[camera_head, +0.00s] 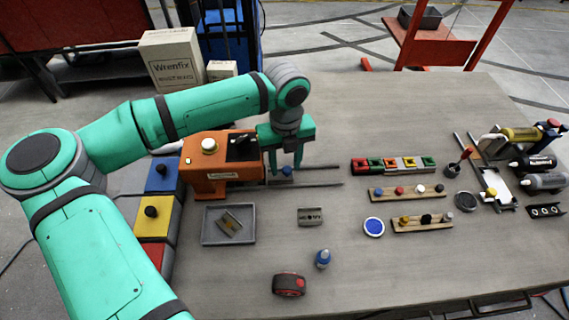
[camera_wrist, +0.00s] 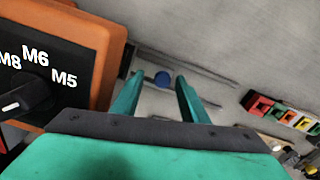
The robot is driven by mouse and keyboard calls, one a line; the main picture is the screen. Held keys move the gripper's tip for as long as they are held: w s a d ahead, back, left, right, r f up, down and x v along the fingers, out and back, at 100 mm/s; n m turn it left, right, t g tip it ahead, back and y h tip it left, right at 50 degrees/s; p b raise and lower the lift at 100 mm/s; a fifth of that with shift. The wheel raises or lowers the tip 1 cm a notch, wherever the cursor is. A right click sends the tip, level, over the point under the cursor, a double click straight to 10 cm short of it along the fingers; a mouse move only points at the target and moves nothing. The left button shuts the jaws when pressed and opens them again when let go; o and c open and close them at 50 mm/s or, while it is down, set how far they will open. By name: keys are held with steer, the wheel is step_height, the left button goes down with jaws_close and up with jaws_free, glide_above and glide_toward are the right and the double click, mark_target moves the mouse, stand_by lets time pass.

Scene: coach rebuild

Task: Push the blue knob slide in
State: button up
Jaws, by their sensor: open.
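The machine's dial (camera_wrist: 25,96) with M-size labels is close left in the wrist view. A grey tray (camera_head: 228,239) and a small metal block (camera_head: 310,216) lie in front. Coloured blocks (camera_head: 395,165) are to the right. The table between rails and blocks is clear.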

step_height(320, 180, up, 10)
steer(key=shift+r, duration=0.25)
steer(key=shift+a, duration=0.1)
stand_by(0.5)
